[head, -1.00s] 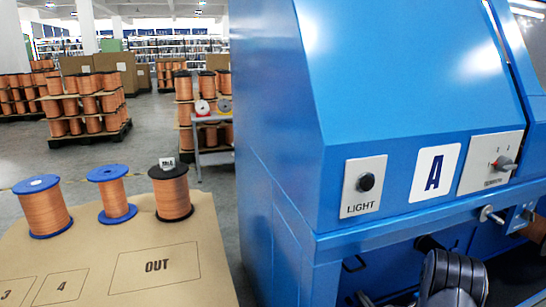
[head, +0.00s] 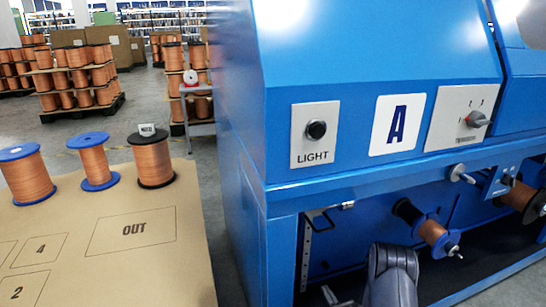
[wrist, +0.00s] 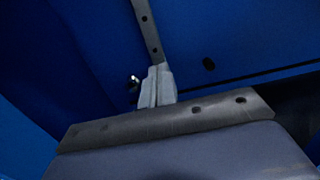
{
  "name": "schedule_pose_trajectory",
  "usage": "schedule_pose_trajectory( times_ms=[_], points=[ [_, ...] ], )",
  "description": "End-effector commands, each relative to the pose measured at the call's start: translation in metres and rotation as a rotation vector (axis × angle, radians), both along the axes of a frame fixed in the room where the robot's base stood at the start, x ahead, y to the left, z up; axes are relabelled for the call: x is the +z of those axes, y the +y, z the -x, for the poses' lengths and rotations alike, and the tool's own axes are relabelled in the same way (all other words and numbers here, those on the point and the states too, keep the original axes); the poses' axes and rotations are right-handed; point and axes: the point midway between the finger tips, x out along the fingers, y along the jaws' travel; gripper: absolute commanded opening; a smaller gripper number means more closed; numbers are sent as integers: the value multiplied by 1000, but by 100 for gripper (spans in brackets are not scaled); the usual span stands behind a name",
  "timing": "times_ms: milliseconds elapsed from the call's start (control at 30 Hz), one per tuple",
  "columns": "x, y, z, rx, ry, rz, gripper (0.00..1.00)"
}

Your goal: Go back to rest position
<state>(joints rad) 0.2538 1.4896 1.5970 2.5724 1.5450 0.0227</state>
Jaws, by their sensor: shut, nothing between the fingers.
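My gripper (wrist: 158,72) shows in the wrist view with its two grey fingers pressed together and nothing between them. It is in front of dark blue panels, close to a metal strip with holes (wrist: 148,30); whether they touch I cannot tell. In the head view a grey link of my arm rises at the bottom, in front of the open lower bay of the blue machine A (head: 370,90). My fingers cannot be made out clearly there.
Copper spools sit on shafts in the bay: one blue-flanged (head: 432,232), one at right (head: 522,197). A handle (head: 460,174) juts from the machine's ledge. At left, three spools stand on a brown table (head: 180,270) with an OUT box. The aisle behind is open.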

Motion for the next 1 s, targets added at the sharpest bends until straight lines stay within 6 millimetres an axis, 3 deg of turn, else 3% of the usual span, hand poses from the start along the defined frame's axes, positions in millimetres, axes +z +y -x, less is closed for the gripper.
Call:
schedule_pose_trajectory(
  times_ms=[67, 200, 400, 1000],
  points=[
    [-8, -2, 5, -2, 3, -1, 0],
    [-8, -11, 31, -3, 5, -2, 0],
    [-9, -19, 54, -2, 3, -1, 0],
    [-10, -15, 62, 14, 9, 3, 0]
  ],
)
